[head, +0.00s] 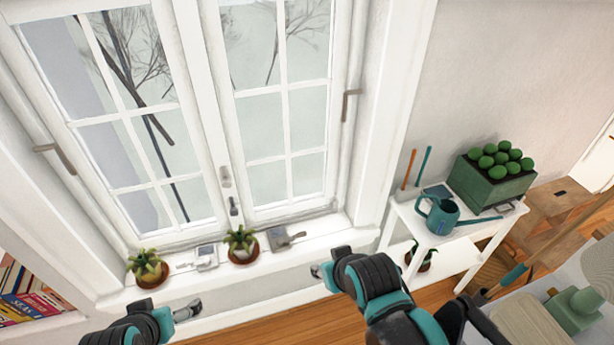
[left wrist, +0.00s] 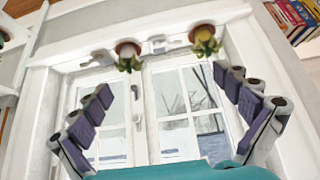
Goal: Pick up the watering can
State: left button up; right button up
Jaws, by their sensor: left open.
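The watering can (head: 438,214) is teal, with a round body, a handle on its left and a long spout to the right. It stands upright on the top of a white shelf table (head: 408,211) at the right. My left gripper (head: 188,311) shows only in part at the bottom left, far from the can. In the left wrist view my left gripper (left wrist: 168,118) is open and empty, facing the window. My right gripper (head: 318,270) is mostly hidden by its own arm, left of the table; its jaws cannot be made out. The can is not clearly visible in the left wrist view.
A green planter (head: 490,184) stands behind the can, with tools upright beside it. Potted plants (head: 241,245) and small items line the window sill. Books (head: 25,295) are at the left. A wooden stool (head: 548,205) and a cluttered surface (head: 510,300) are at the right.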

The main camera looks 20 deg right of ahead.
aim_at(444, 215)
jog(key=i+z, duration=0.1)
jog(key=z, duration=0.4)
jog(key=j+z, duration=0.1)
jog(key=z, duration=0.4)
jog(key=i+j+z, duration=0.1)
jog(key=z, duration=0.4)
jog(key=j+z, duration=0.1)
jog(key=z, duration=0.4)
jog(key=u, duration=2.95)
jog(key=z, duration=2.9)
jog(key=i+l+u, duration=0.15)
jog(key=i, duration=0.15)
